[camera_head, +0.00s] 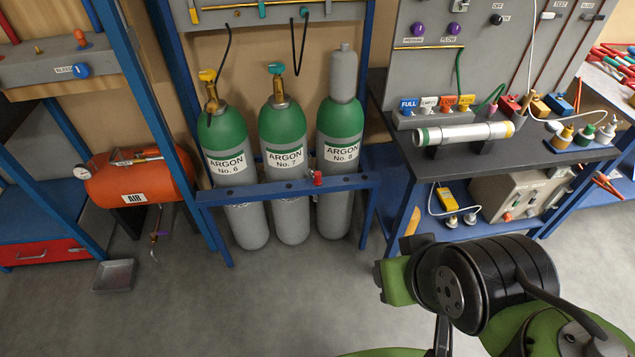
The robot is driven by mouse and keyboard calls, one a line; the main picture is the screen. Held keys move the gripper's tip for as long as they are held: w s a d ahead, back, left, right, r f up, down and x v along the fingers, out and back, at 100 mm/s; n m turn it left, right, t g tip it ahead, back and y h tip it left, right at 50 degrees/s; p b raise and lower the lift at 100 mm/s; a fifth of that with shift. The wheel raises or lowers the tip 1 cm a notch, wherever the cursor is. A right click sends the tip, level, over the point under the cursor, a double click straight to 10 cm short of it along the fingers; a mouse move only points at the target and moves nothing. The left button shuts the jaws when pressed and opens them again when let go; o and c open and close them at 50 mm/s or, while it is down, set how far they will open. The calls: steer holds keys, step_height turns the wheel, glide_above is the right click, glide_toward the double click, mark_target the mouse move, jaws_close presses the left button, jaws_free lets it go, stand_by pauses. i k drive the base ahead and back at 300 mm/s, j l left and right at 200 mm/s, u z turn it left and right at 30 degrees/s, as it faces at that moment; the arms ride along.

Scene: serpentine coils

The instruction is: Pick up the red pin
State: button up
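A small red pin (318,178) stands at the blue front rail (285,190) of the gas cylinder rack, in front of the cylinder marked No. 8. How far it sits in the rail is too small to tell. My arm, green and black, fills the lower right of the head view, well to the right of the pin and apart from it. I cannot make out my gripper's fingers in this view.
Three argon cylinders (284,160) stand behind the rail. An orange air tank (140,178) is at the left, with a grey tray (114,275) on the floor. A dark bench (520,165) stands at the right, close to my arm. The floor before the rack is clear.

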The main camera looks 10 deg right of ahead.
mark_target(318, 181)
steer(key=i+u, duration=0.4)
steer(key=i+l+u, duration=0.1)
steer(key=u, duration=0.35)
steer(key=i+l+u, duration=0.25)
steer(key=u, duration=0.15)
steer(key=i+l+u, duration=0.3)
steer(key=u, duration=0.15)
steer(key=i+l+u, duration=0.15)
steer(key=l+u, duration=0.25)
